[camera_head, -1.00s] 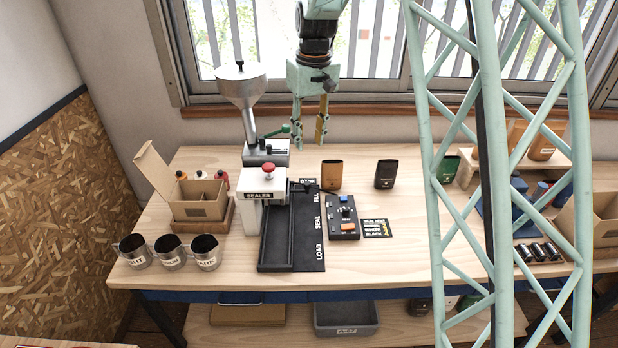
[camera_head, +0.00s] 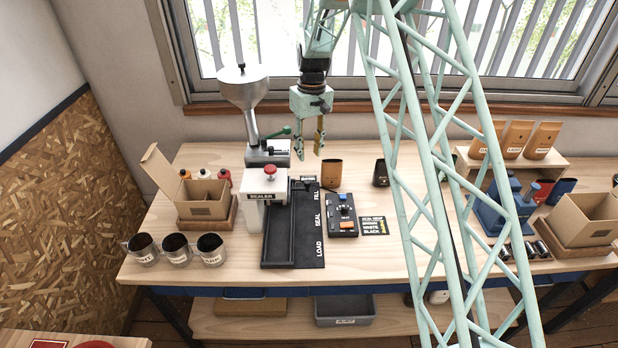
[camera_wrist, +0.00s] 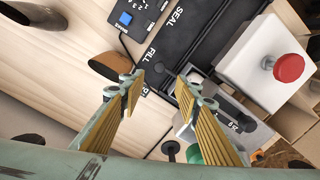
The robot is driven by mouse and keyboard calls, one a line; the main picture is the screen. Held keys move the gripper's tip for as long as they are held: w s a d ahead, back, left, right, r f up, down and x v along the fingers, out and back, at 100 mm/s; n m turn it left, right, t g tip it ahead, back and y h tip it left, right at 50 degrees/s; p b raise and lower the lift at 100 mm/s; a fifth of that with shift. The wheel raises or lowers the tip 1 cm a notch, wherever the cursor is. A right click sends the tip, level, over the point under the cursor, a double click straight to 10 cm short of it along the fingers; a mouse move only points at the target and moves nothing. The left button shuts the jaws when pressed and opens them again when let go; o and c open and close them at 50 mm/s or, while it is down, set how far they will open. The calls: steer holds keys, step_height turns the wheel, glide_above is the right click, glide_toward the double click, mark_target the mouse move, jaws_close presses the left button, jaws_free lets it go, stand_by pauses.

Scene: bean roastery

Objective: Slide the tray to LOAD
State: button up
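The black sliding tray track (camera_head: 279,237) lies on the bench, running from beside the white sealer toward the front edge. A black strip (camera_head: 312,225) along its right side is marked FILL at the back, SEAL in the middle and LOAD at the front. I cannot clearly tell the tray apart from the dark track. The sealer (camera_head: 263,212) stands at the left of the track; its red knob also shows in the wrist view (camera_wrist: 289,68). My gripper (camera_head: 310,154) hangs above the back of the bench, beyond the FILL end, with its fingers apart and nothing between them.
A hopper (camera_head: 243,92) with a green lever stands behind the sealer. A control box (camera_head: 342,214) and a brown pouch (camera_head: 331,173) stand right of the track. Several metal cups (camera_head: 177,249) and an open carton (camera_head: 203,198) are at the left. The bench in front is clear.

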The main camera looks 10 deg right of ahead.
mark_target(308, 181)
steer(key=shift+w+f, duration=0.15)
steer(key=shift+f, duration=0.1)
steer(key=shift+f, duration=0.15)
steer(key=shift+a+f+p, duration=0.15)
steer(key=shift+f+p, duration=0.35)
steer(key=shift+f, duration=2.85)
steer(key=shift+a+f+p, duration=0.1)
steer(key=shift+f+p, duration=0.35)
steer(key=shift+f, duration=2.9)
steer(key=shift+c, duration=0.2)
jaws_close()
